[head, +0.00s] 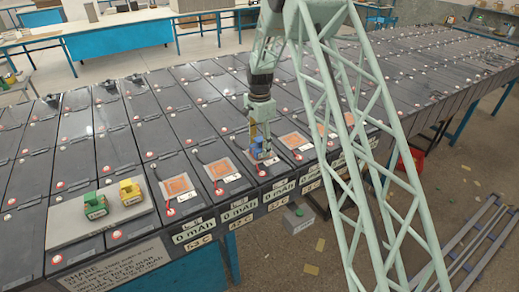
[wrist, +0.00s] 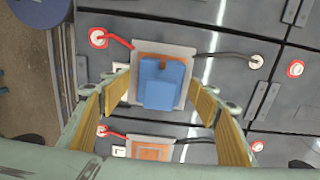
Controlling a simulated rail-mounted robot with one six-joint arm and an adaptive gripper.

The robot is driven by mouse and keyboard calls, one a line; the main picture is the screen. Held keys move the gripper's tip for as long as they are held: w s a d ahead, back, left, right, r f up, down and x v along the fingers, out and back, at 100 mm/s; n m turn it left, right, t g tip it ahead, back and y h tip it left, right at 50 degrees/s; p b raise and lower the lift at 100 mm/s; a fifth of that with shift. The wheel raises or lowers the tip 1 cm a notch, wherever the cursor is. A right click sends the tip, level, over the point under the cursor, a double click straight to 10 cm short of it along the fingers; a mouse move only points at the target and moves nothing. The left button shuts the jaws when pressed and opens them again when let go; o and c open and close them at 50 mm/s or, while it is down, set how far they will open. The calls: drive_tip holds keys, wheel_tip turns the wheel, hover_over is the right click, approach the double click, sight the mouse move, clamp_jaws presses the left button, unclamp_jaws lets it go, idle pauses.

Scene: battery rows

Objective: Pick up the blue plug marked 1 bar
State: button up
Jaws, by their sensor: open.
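The blue plug (wrist: 161,83) sits on a square pad with an orange-brown patch (wrist: 137,54) on a battery top. Its marking is not readable. In the head view the blue plug (head: 262,154) shows low under my gripper (head: 259,138). In the wrist view my gripper (wrist: 164,97) is open, its yellow-padded fingers to the left and right of the blue plug. The plug is between them in the picture; I see no finger closed on it, and the height of the fingertips over it is hard to tell.
A green plug (head: 96,206) and a yellow plug (head: 130,192) stand on a grey plate (head: 75,229) at the left. Other orange pads (head: 180,186) with red and black leads lie along the front row. A grey box (head: 298,218) stands on the floor below.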

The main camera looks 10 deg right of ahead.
drive_tip(key=shift+f, duration=0.55)
drive_tip(key=shift+c, duration=0.2)
drive_tip(key=c, duration=1)
drive_tip(key=shift+r, duration=0.1)
drive_tip(key=shift+r, duration=1.7)
drive_tip(key=s, duration=0.5)
drive_tip(key=s+r+b, duration=0.1)
drive_tip(key=s, duration=0.4)
drive_tip(key=s+b, duration=0.1)
drive_tip(key=s, duration=0.5)
drive_tip(key=shift+r, duration=0.2)
